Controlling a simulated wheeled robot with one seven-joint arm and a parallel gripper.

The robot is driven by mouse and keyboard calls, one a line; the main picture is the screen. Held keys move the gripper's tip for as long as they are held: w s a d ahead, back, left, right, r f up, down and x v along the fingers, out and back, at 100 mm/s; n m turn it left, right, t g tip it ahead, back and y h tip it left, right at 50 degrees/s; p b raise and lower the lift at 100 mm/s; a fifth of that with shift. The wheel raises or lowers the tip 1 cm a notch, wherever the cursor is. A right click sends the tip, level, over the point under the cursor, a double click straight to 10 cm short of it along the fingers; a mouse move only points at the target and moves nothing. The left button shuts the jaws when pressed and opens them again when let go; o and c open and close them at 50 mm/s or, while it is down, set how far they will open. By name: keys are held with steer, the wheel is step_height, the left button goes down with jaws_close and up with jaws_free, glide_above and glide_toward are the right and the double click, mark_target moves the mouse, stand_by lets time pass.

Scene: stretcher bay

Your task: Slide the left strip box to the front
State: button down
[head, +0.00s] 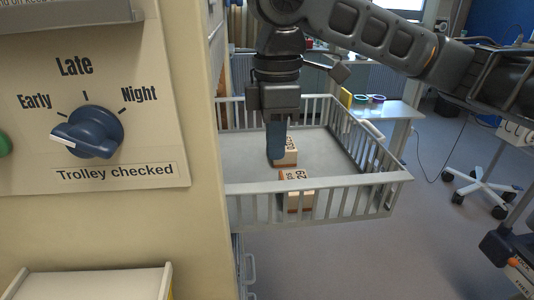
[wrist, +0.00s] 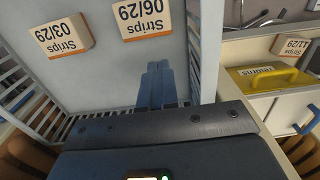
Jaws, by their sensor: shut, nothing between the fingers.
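Two cream strip boxes with orange edges lie in a grey wire basket (head: 318,206). In the wrist view they read, upside down, "Strips 06/29" (wrist: 145,18) and "Strips 03/29" (wrist: 63,36). The head view shows a farther box (head: 288,154) and a nearer box (head: 297,190) by the near rail. My gripper (head: 276,158) points down into the basket, its blue fingers shut and empty, just left of the farther box and partly covering it. In the wrist view the fingers (wrist: 157,72) sit below the 06/29 box; I cannot tell whether they touch it.
The basket's barred sides stand around the boxes, with bare floor in it to the left. A beige panel with a blue dial (head: 88,132) fills the left. The wrist view shows a yellow case (wrist: 263,78) and a strips box (wrist: 292,46) at the right.

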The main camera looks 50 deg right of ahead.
step_height(320, 180, down, 9)
steer(key=shift+r+p, duration=0.1)
steer(key=shift+p, duration=0.25)
